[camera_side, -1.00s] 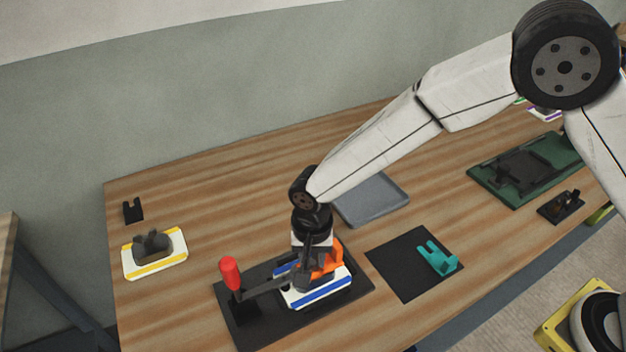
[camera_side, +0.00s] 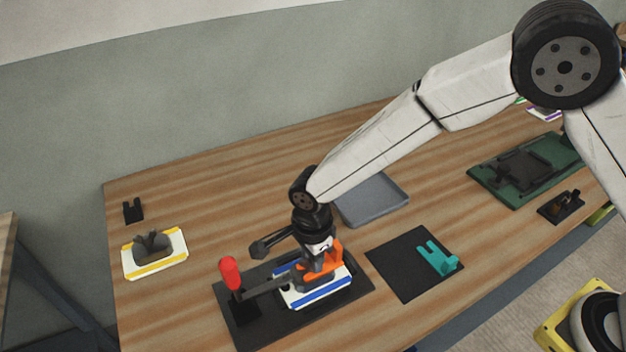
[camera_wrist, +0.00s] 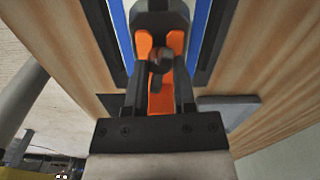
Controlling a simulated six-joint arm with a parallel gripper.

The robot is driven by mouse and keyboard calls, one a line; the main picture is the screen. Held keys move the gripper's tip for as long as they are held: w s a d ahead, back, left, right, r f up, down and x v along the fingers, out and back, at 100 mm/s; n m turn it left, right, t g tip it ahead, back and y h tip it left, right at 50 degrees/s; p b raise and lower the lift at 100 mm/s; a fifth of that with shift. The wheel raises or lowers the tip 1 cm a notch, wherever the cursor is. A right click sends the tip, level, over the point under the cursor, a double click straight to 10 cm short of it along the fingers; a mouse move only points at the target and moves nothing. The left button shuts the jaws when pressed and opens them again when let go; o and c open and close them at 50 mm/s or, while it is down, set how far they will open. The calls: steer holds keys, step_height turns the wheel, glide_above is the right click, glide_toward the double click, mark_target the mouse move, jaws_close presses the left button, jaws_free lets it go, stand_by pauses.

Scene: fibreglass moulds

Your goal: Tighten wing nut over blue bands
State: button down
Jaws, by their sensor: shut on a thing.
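The white mould with blue bands (camera_side: 322,297) lies on a black base plate (camera_side: 250,332) near the table's front. An orange part (camera_side: 330,258) sits on top of it; the blue bands (camera_wrist: 201,40) run on both sides in the wrist view. My gripper (camera_wrist: 160,75) is over the mould, pointing down, its fingers shut on the small dark wing nut (camera_wrist: 159,58) above the orange part. In the side view my gripper (camera_side: 306,274) hides the nut. Whether the nut is fully seated cannot be told.
A red-handled clamp (camera_side: 230,273) stands at the plate's left, its arm reaching over the mould. A yellow-banded mould (camera_side: 140,268) and black bracket (camera_side: 133,211) lie left. A grey tray (camera_side: 385,192), teal bracket (camera_side: 436,258) and green board (camera_side: 545,180) lie right.

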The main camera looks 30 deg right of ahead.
steer(key=m, duration=0.4)
steer(key=shift+m, duration=0.3)
steer(key=m, duration=0.5)
stand_by(0.3)
steer(key=shift+c, duration=2.1)
jaws_free()
steer(key=shift+r, duration=0.1)
steer(key=shift+r, duration=3.85)
